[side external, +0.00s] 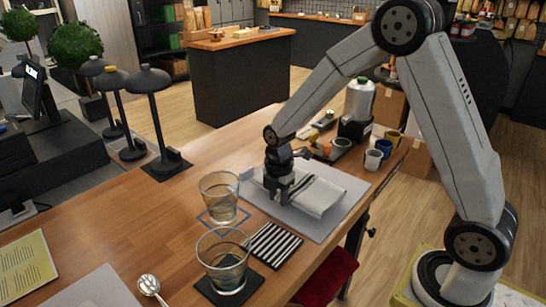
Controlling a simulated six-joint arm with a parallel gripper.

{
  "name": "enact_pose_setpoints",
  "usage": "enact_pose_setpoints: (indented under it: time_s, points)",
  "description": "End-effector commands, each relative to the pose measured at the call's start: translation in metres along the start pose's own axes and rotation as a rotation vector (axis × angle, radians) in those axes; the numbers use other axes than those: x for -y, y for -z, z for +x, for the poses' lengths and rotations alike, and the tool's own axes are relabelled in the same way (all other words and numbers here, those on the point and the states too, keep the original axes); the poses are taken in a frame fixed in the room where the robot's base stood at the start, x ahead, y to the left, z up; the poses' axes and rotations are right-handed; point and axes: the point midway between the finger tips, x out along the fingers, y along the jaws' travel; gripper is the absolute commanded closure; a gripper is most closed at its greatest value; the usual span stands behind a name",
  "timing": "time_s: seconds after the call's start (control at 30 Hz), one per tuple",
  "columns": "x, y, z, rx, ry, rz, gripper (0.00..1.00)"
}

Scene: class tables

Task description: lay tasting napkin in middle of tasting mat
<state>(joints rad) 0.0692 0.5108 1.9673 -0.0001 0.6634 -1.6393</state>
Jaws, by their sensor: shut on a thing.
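The tasting napkin, a white cloth (319,197), is over the pale grey tasting mat (318,231) on the wooden table. My gripper (281,196) points down at the napkin's left part and is shut on it. The cloth spreads to the right from the fingers, with its right edge looking slightly curled. The fingers hide part of the cloth, and I cannot tell how much of it touches the mat. Bare mat shows in front of the napkin and to its right.
One glass (219,197) stands left of the mat, another (222,260) on a black coaster nearer the front. Cups (374,158) and a white bottle (359,100) stand behind right. A spoon (151,286) lies front left.

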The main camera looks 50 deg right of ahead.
Motion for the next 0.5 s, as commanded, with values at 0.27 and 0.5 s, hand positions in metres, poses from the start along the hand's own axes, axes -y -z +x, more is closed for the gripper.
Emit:
enact_pose_setpoints:
  time_s: [0.27,0.5]
  points:
    - [0.0,-0.01,0.0,0.0,0.0,0.001,1.0]
    - [0.0,-0.018,0.0,0.0,-0.001,0.001,1.0]
